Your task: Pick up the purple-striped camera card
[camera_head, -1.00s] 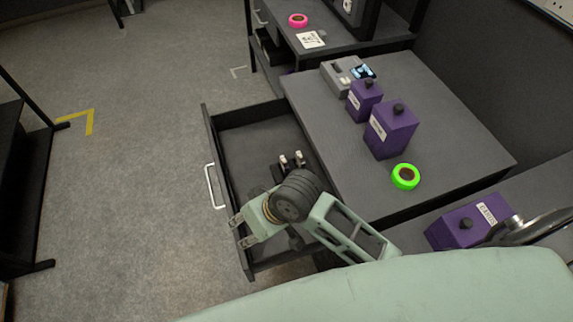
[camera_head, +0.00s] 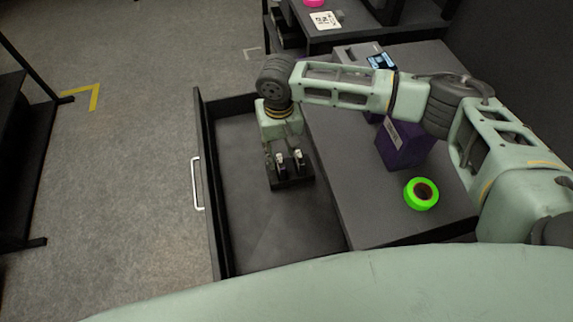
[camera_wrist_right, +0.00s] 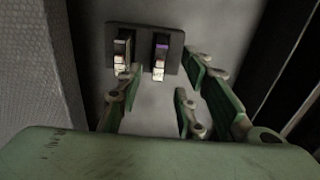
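Two small cards stand upright in a dark holder (camera_head: 292,184) in the open drawer; it also shows in the wrist view (camera_wrist_right: 144,68). The purple-striped card (camera_wrist_right: 160,54) is the right one in the wrist view, with a purple band near its top. The other card (camera_wrist_right: 123,50) stands left of it and shows no purple. In the head view I cannot tell the stripes apart on the cards (camera_head: 299,159). My right gripper (camera_head: 283,148) is open and empty over the holder, its fingers (camera_wrist_right: 162,80) spread, apart from the purple-striped card. My left gripper is out of view.
The open drawer (camera_head: 250,225) has bare floor around the holder. On the desk beside it are a purple box (camera_head: 405,150), partly behind my right arm, green tape (camera_head: 421,194) and a grey device (camera_head: 355,52). Pink tape (camera_head: 313,2) lies farther back.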

